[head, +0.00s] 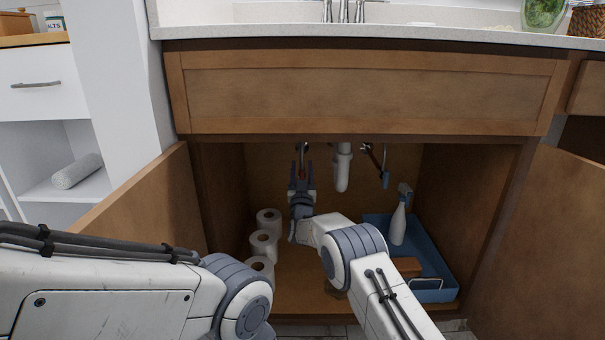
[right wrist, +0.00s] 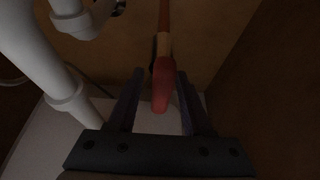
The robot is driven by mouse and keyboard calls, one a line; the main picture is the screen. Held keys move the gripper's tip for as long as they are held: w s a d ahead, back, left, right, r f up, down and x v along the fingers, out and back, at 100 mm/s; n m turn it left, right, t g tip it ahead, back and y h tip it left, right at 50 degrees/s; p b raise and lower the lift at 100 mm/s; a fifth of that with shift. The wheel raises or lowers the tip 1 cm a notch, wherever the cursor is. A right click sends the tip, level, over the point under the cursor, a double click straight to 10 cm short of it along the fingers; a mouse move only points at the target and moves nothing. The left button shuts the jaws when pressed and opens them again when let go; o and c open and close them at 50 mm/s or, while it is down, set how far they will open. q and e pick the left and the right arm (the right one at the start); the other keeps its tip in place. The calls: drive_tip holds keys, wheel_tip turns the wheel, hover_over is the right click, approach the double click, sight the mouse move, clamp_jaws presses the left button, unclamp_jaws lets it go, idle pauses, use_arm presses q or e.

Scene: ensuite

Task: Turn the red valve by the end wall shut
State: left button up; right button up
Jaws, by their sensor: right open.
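The red valve handle (right wrist: 163,85) shows in the right wrist view, long and narrow, on a copper-coloured pipe. It lies between the two fingers of my right gripper (right wrist: 160,74), with a visible gap on both sides. In the head view my right gripper (head: 301,168) is open inside the sink cabinet, left of the white drain pipe (head: 342,167). It largely hides the valve there. A blue-handled valve (head: 385,179) hangs right of the drain. My left arm crosses the lower left of the head view, and its gripper is out of view.
Several toilet rolls (head: 264,243) stand at the cabinet's left. A blue tray (head: 432,295) with a spray bottle (head: 398,223) is at the right. Open doors (head: 150,205) flank the opening. The white pipe runs close to my right gripper in the wrist view.

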clamp_jaws()
drive_tip(key=shift+m, duration=0.4)
drive_tip(key=m+h, duration=0.2)
drive_tip(key=m, duration=0.1)
drive_tip(key=d+m+h, duration=0.1)
drive_tip(key=m, duration=0.2)
drive_tip(key=shift+m+g+h, duration=0.3)
drive_tip(key=shift+g+h, duration=0.1)
drive_tip(key=shift+d+f+m+g+h+p, duration=0.3)
drive_tip(key=shift+f+m+g+h+p, duration=0.4)
drive_tip(key=shift+m, duration=1.85)
drive_tip(key=shift+d+f+m+g+h+p, duration=0.3)
drive_tip(key=shift+m+g+p, duration=0.5)
drive_tip(key=shift+m, duration=1.7)
drive_tip(key=shift+d+f+m+g+h+p, duration=0.3)
drive_tip(key=shift+m+g+h+p, duration=0.5)
drive_tip(key=shift+m, duration=1.75)
drive_tip(key=shift+f+b, duration=0.1)
drive_tip(key=shift+b, duration=0.2)
